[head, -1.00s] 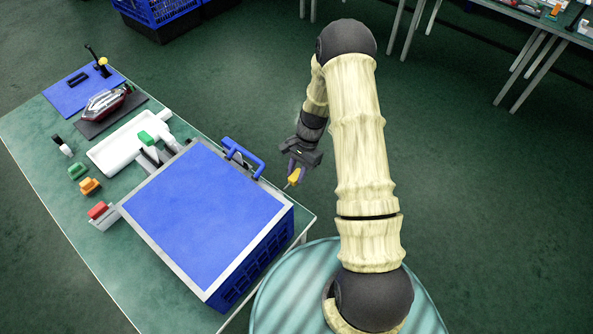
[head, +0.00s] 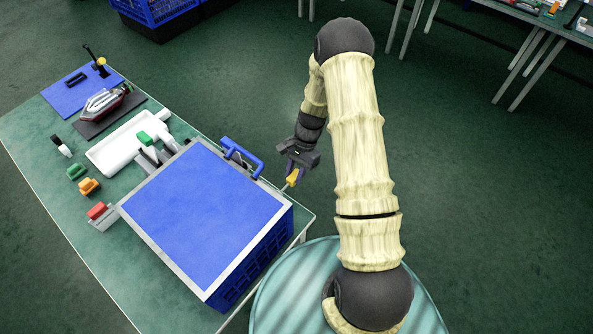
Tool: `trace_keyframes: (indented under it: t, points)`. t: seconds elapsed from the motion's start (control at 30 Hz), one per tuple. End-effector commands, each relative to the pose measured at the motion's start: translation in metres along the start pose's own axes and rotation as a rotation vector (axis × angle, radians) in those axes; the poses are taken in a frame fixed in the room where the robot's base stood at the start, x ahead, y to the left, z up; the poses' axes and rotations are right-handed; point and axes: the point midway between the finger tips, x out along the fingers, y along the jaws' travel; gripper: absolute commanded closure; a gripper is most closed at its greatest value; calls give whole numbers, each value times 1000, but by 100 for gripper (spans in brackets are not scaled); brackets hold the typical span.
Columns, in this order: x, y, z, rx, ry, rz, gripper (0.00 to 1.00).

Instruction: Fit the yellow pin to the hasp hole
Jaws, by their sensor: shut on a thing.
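My gripper (head: 292,166) is shut on the yellow pin (head: 293,176), off the right side of the blue crate. The pin's yellow body shows below the jaws, and a thin tip points down and left toward the crate's edge. The blue crate (head: 262,262) has a blue lid (head: 203,215) with a pale frame, and it stands on the green table. A blue handle or hasp (head: 243,157) sits at the lid's far right edge, left of my gripper. The hasp hole itself is too small to make out. I cannot tell whether the pin's tip touches anything.
Open floor lies right of the table.

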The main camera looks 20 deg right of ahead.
Motion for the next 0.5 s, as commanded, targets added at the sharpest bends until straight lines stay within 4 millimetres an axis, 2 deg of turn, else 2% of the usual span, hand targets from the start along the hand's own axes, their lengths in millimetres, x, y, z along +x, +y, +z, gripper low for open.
trace_keyframes:
  t: [0.5]
  points:
    - [5, 0, 13, 1, 0, -1, 97]
